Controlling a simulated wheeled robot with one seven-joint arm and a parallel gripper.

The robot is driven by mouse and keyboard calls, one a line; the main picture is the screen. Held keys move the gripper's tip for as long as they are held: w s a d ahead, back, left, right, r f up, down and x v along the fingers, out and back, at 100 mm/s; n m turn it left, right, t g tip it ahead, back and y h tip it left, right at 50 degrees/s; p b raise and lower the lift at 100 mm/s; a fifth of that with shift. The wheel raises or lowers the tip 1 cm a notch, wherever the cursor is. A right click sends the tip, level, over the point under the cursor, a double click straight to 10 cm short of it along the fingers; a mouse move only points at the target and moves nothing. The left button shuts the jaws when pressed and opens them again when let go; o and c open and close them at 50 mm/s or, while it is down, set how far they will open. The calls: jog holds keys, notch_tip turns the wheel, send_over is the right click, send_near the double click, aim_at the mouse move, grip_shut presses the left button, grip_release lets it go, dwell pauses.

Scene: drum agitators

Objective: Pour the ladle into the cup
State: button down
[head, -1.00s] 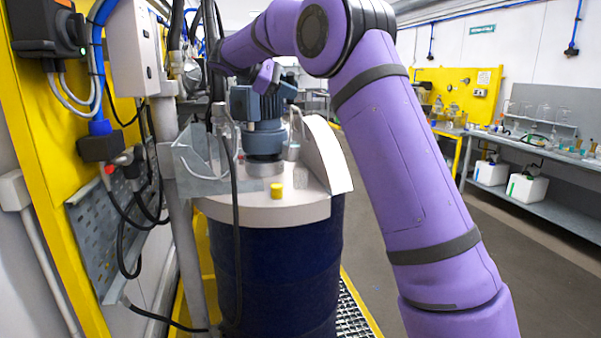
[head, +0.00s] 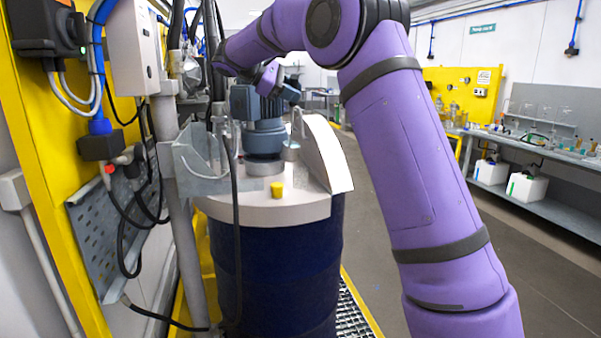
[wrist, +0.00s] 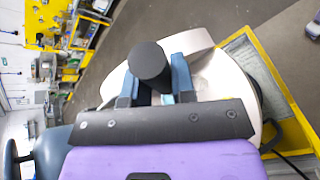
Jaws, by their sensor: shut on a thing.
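In the wrist view, the two blue-grey fingers of my gripper (wrist: 156,70) are closed around a dark round-ended handle (wrist: 149,60), seen nearly end-on. It appears to be the ladle's handle; the bowl is hidden in this view. In the head view, my gripper (head: 290,94) is above the back right of the drum lid, beside the blue-grey motor, partly hidden by my arm. A small metal vessel (head: 291,150) with a thin upright rod stands beneath it; I cannot tell if it is the ladle's bowl. I cannot clearly make out the cup or any liquid.
The dark blue drum (head: 275,265) has a pale lid (head: 300,208) with a raised curved guard (head: 328,155). The motor (head: 262,130) stands on it, with a yellow cap (head: 277,189) in front. A post and hanging cables crowd the left. Floor is open at right.

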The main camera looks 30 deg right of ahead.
jog(key=shift+s+d+f+m+t, duration=0.2)
jog(key=shift+s+f, duration=0.3)
jog(key=shift+s, duration=0.1)
jog(key=shift+s+d+f+m+t, duration=0.2)
jog(key=shift+s+f, duration=0.25)
jog(key=shift+s, duration=0.1)
dwell(0.8)
jog(key=shift+s+d+f+m+t+y+p, duration=0.15)
jog(key=shift+s+d+f+t+y+p, duration=0.2)
jog(key=shift+s, duration=0.3)
jog(key=shift+s+d+f+m+t+y+p, duration=0.15)
jog(key=shift+s+f+p, duration=0.2)
jog(key=shift+s+p, duration=0.2)
dwell(0.8)
jog(key=shift+s+d+f+m+t+y+p, duration=0.15)
jog(key=shift+s+d+f+m+t+p, duration=0.15)
jog(key=shift+s+f, duration=0.3)
jog(key=shift+s+d+f+m+t+y+p, duration=0.15)
jog(key=shift+s+f+t, duration=0.25)
jog(key=shift+s, duration=0.4)
dwell(1.2)
jog(key=shift+s+d+f+m, duration=0.15)
jog(key=shift+s+f, duration=0.15)
jog(key=shift+f, duration=0.25)
jog(key=shift+s+a+f+m, duration=0.1)
jog(key=shift+s+f, duration=0.15)
jog(key=shift+f, duration=0.3)
dwell(0.3)
